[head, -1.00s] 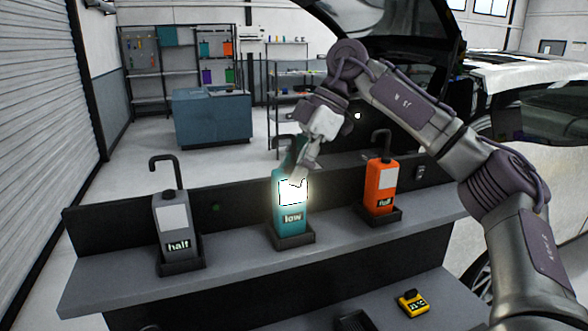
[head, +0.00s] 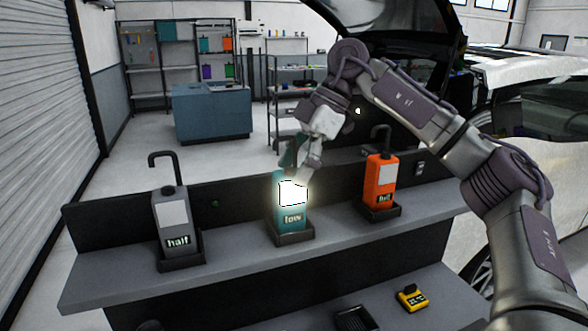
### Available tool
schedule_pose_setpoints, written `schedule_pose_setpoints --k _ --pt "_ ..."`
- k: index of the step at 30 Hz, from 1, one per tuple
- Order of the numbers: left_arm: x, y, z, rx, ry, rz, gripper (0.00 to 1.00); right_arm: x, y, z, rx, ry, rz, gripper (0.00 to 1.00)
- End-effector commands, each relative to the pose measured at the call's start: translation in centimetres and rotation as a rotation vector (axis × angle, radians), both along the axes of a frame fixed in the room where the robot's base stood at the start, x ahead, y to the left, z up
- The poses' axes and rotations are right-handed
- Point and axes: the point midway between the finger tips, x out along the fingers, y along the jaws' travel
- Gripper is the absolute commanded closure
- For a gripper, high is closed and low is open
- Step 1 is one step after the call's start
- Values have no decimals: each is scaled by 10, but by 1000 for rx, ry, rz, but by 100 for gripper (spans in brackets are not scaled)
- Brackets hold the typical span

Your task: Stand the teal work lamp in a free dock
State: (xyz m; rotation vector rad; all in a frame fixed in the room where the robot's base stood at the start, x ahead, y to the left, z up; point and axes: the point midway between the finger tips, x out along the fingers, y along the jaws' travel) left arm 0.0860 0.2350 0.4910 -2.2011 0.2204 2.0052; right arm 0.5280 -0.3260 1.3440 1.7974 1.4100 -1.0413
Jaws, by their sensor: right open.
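The teal work lamp (head: 291,222), labelled "low" with a bright lit panel, stands upright in the middle dock (head: 293,239) on the grey shelf. My right gripper (head: 305,175) is at the lamp's upper part, just behind and right of the lit panel. It is open; its fingertips are small and partly lost in the glare, so I cannot tell whether they touch the lamp. The lamp's hook is mostly hidden by the gripper. My left gripper is not in view.
A grey lamp (head: 172,222) labelled "half" stands in the left dock (head: 181,262), and an orange lamp (head: 381,184) in the right dock (head: 381,214). Below are a black tray (head: 355,319) and a small yellow device (head: 411,299). Bare shelf lies between the docks.

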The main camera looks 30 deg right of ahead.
Motion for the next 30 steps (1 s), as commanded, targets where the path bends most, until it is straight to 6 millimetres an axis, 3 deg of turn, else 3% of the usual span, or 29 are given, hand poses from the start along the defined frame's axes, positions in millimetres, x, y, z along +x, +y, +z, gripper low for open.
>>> schedule_pose_setpoints --k 13,15,21,30 --pt "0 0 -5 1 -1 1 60 -10 -41 76 3 -3 -1 29" --pt "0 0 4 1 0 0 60 -12 -47 90 0 -2 -2 29" --pt "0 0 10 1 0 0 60 -14 -55 101 1 -1 0 29" --pt "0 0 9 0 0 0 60 -14 -56 101 1 0 0 29"
